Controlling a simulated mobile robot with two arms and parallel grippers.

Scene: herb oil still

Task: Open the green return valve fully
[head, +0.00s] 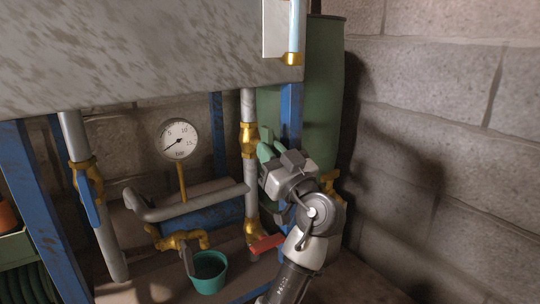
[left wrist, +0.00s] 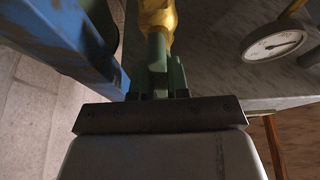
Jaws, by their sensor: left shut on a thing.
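The green return valve has a brass body (head: 249,140) on a vertical grey pipe, left of the blue frame post. Its green handle (head: 267,151) sticks out to the right of the body. My left gripper (head: 272,168) is shut on the green handle and hides its outer part. In the left wrist view, the green handle (left wrist: 158,72) runs from the brass body (left wrist: 157,16) down to the gripper (left wrist: 163,94). The exact angle of the handle to the pipe is hard to tell. My right gripper is not in view.
A pressure gauge (head: 178,139) stands left of the valve. A red handle (head: 266,243) is lower on the same pipe, and a blue handle (head: 88,200) is on the left pipe. A teal bucket (head: 209,273) sits below. A green tank (head: 325,90) and block wall (head: 450,130) are right.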

